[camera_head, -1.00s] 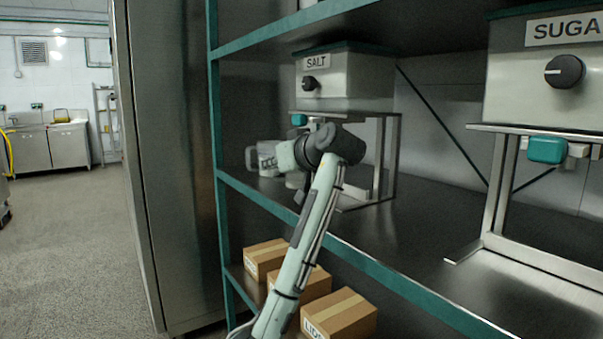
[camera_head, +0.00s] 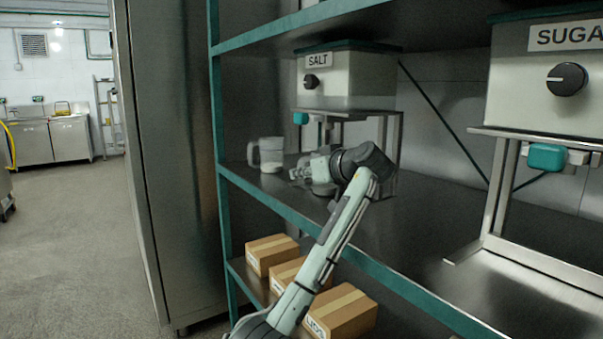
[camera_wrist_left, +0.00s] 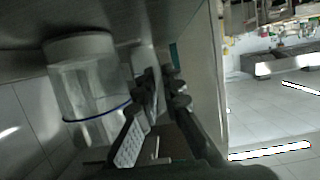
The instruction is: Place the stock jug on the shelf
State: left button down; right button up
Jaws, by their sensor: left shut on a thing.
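The stock jug (camera_head: 270,154), a clear jug with whitish contents low down, is upright on the middle shelf (camera_head: 420,225), near its left end. Its handle points left. My left gripper (camera_head: 294,174) is at the jug's right side, low over the shelf. It is shut, with the jug at its fingertips, but the exact contact is hard to make out. In the left wrist view the jug (camera_wrist_left: 85,85), with a blue line around it, is close beside the dark fingers (camera_wrist_left: 145,115). My right gripper is not in view.
The salt dispenser (camera_head: 345,78) on its metal stand is just right of the jug. The sugar dispenser (camera_head: 560,85) is further right. A teal post (camera_head: 220,150) and the shelf's front edge (camera_head: 300,222) are close. Cardboard boxes (camera_head: 270,253) sit below. The shelf between the dispensers is clear.

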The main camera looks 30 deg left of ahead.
pick_arm(q)
jog(key=c, duration=2)
grip_release()
jog(key=shift+f, duration=0.1)
jog(key=shift+c, duration=0.2)
jog(key=o, duration=0.4)
jog(key=shift+c, duration=0.2)
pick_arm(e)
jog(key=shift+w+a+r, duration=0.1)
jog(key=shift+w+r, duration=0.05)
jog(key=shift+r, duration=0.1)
pick_arm(q)
jog(key=shift+s+d+r, duration=0.15)
jog(key=shift+d+r, duration=0.05)
jog(key=shift+d, duration=0.3)
jog(key=b+v, duration=0.1)
jog(key=v, duration=0.8)
jog(key=shift+s+d+r+b, duration=0.1)
jog(key=shift+d+r+b, duration=0.05)
jog(key=shift+d+b, duration=0.2)
jog(key=shift+s+d+r, duration=0.25)
jog(key=shift+d, duration=0.25)
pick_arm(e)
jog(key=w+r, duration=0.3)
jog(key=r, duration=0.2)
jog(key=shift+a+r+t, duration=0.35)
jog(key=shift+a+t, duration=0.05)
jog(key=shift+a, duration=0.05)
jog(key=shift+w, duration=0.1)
